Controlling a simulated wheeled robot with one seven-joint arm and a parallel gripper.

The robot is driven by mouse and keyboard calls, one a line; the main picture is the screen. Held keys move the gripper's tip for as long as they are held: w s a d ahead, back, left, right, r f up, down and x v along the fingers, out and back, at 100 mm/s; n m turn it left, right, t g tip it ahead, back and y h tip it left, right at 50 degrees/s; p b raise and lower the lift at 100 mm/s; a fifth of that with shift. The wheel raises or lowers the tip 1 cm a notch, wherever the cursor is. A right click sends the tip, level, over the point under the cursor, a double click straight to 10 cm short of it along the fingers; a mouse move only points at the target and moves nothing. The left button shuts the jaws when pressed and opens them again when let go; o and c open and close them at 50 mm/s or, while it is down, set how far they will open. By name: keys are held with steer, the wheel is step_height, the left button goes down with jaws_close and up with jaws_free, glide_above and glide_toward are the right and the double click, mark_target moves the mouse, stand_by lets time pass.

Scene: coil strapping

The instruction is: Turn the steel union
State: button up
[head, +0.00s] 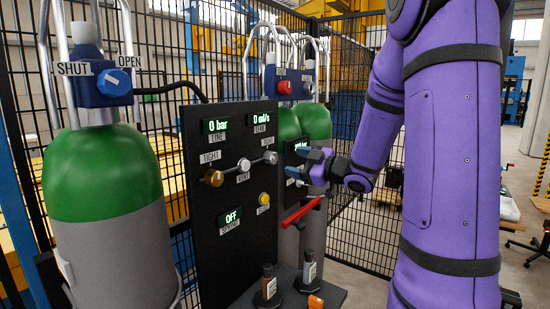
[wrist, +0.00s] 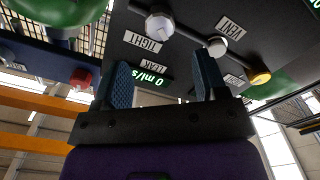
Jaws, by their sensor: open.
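The steel union (head: 270,157) is a silver round fitting at the right edge of the black panel, below a tag. It shows in the wrist view (wrist: 160,26) at the top, beside a TIGHT tag. My gripper (head: 302,168) is open and empty, to the right of the union and apart from it in the head view. In the wrist view its two blue fingers (wrist: 165,80) are spread below the union, with nothing between them but the panel behind. The brass union (head: 213,177) sits at the panel's left, and it also shows in the wrist view (wrist: 259,76).
A silver vent knob (head: 243,164) is between the two unions. Displays read 0 bar, 0 ml/s and OFF. A red bar (head: 301,212) sticks out below my gripper. Green-topped cylinders (head: 103,170) stand left and behind. Small bottles (head: 268,284) stand on a low shelf.

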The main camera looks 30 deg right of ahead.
mark_target(274, 158)
steer(key=x, duration=0.8)
steer(key=shift+w+a, duration=0.15)
steer(key=shift+w, duration=0.15)
steer(key=c, duration=0.9)
